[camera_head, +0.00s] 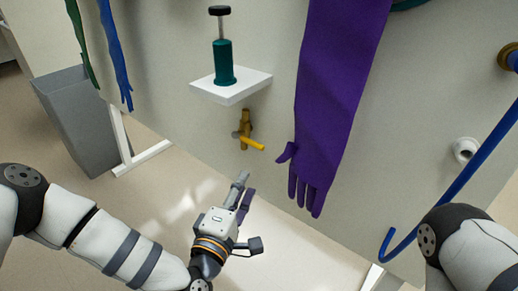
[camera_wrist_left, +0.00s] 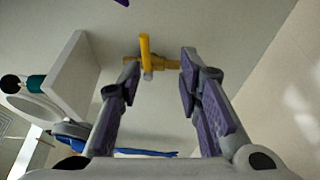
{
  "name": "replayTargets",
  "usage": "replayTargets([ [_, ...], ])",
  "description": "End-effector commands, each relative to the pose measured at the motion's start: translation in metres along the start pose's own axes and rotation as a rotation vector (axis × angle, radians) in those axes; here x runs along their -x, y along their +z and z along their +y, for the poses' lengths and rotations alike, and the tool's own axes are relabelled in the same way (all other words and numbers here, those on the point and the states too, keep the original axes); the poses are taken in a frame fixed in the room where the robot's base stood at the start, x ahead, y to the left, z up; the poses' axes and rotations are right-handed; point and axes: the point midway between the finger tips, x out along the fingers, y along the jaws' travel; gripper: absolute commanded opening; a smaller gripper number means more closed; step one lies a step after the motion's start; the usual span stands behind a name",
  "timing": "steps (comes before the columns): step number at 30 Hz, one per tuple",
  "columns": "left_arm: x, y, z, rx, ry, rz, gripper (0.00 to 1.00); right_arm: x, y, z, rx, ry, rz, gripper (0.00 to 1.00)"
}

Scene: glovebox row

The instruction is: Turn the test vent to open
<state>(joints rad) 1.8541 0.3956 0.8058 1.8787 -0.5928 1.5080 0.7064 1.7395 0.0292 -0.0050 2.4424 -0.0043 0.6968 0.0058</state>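The test vent is a small brass valve (camera_head: 245,122) with a yellow lever (camera_head: 252,143) on the glovebox wall, below a white shelf. In the head view the lever sticks out to the right and slightly down. My left gripper (camera_head: 246,186) is below the valve and apart from it, fingers pointing up toward the wall. In the left wrist view the gripper (camera_wrist_left: 158,78) is open and empty, and the yellow lever (camera_wrist_left: 146,52) shows beyond and between its fingertips. My right arm shows at the lower right, but its gripper is out of view.
The white shelf (camera_head: 231,91) with a green pump-like bottle (camera_head: 224,64) juts out above the valve. A purple glove (camera_head: 325,110) hangs just right of it. A blue hooked tube (camera_head: 450,190) is at the right. A grey bin (camera_head: 85,118) stands at the left.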

Motion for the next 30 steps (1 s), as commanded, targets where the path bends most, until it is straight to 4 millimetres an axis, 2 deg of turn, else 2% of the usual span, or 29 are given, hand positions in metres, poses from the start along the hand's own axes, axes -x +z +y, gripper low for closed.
replayTargets([
  [1,-0.006,-0.007,0.011,0.016,0.037,0.023,0.32,0.001,0.0,0.0,0.001,0.0,0.001,0.4],
  [4,-0.015,-0.012,0.02,0.031,0.067,0.04,0.32,0.0,0.0,0.0,0.001,-0.001,0.0,0.4],
  [8,-0.04,-0.013,0.021,0.028,0.068,0.039,0.32,-0.002,0.0,0.0,0.001,-0.001,-0.003,0.4],
  [15,-0.1,-0.014,0.022,0.028,0.063,0.037,0.32,-0.007,0.001,0.0,0.001,0.0,-0.013,0.4],
  [18,-0.116,-0.014,0.023,0.028,0.061,0.036,0.32,-0.01,0.001,0.0,0.001,0.0,-0.017,0.4],
  [23,-0.129,-0.014,0.024,0.029,0.059,0.035,0.32,-0.011,0.001,0.0,0.001,0.0,-0.019,0.4],
  [30,-0.13,-0.014,0.025,0.028,0.059,0.035,0.3,-0.011,0.001,0.0,0.001,0.0,-0.018,0.4],
])
